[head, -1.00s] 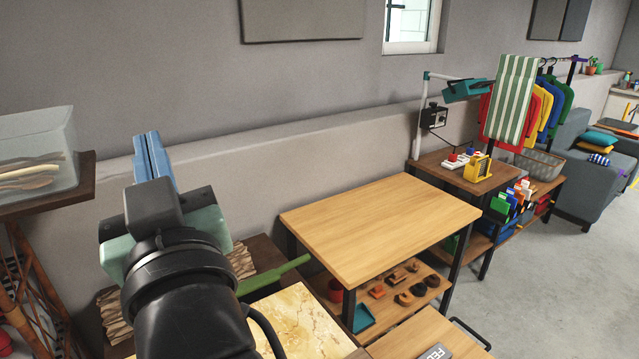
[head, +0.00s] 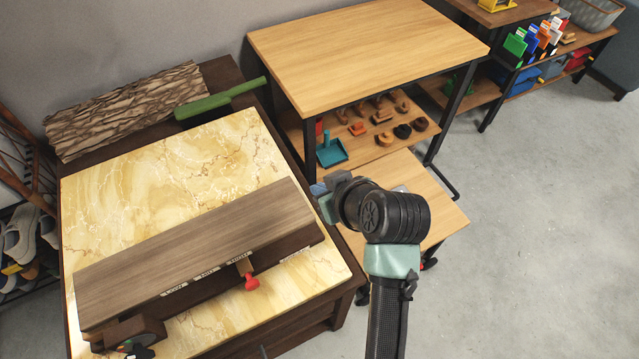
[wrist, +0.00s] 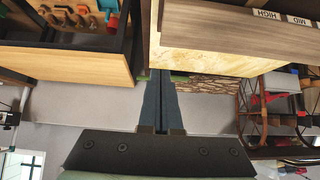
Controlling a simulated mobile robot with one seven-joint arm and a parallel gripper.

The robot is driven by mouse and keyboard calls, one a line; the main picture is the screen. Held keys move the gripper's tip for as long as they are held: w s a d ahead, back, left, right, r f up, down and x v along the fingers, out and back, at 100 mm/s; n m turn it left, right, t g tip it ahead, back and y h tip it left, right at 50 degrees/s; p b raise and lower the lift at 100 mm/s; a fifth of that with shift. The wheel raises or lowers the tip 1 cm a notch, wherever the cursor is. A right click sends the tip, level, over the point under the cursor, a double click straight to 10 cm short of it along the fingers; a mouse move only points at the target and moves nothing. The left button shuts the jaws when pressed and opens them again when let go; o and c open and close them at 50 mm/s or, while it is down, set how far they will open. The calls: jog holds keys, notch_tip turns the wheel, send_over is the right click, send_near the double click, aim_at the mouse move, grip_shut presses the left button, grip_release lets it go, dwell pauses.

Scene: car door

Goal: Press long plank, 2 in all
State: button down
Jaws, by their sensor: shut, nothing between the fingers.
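A long grey-brown plank (head: 195,245) forms the top of a dark device lying on a yellow marble-look tabletop (head: 150,165). Labels along its front edge include MID and HIGH. A red knob (head: 251,282) sticks out on the front side. In the wrist view, which is upside down, the plank (wrist: 225,25) is at the top right. My gripper (head: 317,189) is just off the plank's right end, apart from it as far as I can tell. Its blue fingers (wrist: 160,85) are together and empty in the wrist view. My wrist partly hides the fingers in the head view.
A bark-like log panel (head: 125,105) and a green bar (head: 220,98) lie behind the tabletop. A wooden table (head: 365,45) with a shelf of small items stands behind right. A lower wooden surface (head: 415,190) is beneath my wrist. The floor at right is clear.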

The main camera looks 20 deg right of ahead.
jog(key=shift+w+a, duration=0.1)
jog(key=shift+a, duration=0.05)
send_over(298, 191)
jog(key=s, duration=0.3)
notch_tip(298, 191, down, 7)
jog(key=shift+s+r+b, duration=0.1)
jog(key=shift+b, duration=0.2)
notch_tip(298, 191, down, 3)
jog(key=shift+r, duration=0.2)
jog(key=shift+f, duration=0.85)
